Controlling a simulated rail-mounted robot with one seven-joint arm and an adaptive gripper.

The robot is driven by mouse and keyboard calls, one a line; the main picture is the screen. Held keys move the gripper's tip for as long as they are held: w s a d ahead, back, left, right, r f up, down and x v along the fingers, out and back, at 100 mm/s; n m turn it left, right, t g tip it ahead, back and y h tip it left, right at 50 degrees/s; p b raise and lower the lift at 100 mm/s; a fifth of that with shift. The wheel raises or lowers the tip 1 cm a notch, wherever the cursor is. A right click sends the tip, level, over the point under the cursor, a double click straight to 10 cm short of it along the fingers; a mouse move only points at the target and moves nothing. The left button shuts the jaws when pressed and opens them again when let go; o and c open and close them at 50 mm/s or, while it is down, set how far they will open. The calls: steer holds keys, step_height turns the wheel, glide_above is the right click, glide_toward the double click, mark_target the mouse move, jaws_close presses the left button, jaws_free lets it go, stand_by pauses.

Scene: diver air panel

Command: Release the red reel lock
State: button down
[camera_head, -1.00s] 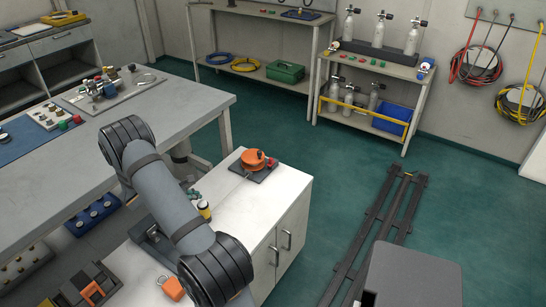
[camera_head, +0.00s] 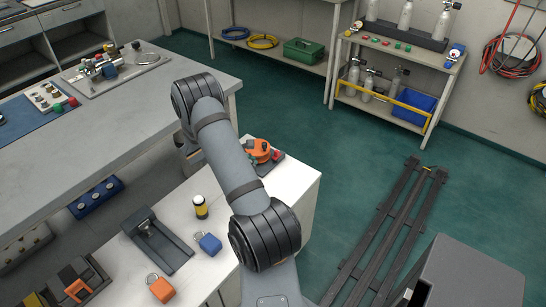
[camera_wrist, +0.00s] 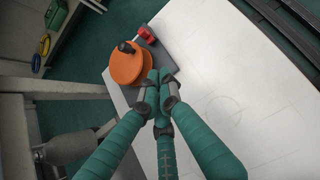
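The orange reel (camera_head: 259,149) sits on a dark base plate at the far end of the white cabinet top, partly hidden by my arm in the head view. A small red piece, the reel lock (camera_head: 277,155), is beside it on the plate. In the wrist view the reel (camera_wrist: 126,66) has a black knob, and the red lock (camera_wrist: 147,34) is beyond my fingers, at the plate's far edge. My gripper (camera_wrist: 160,88) has teal fingers with their tips drawn together, just right of the reel, with nothing seen between them. It is apart from the lock.
A grey workbench (camera_head: 130,110) is on the left. Floor rails (camera_head: 385,235) run at right.

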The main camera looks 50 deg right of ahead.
glide_toward(275, 158)
step_height(275, 158, down, 4)
steer(key=shift+s+a+f, duration=0.1)
steer(key=d, duration=0.3)
steer(key=shift+d+f, duration=0.15)
steer(key=shift+d, duration=0.6)
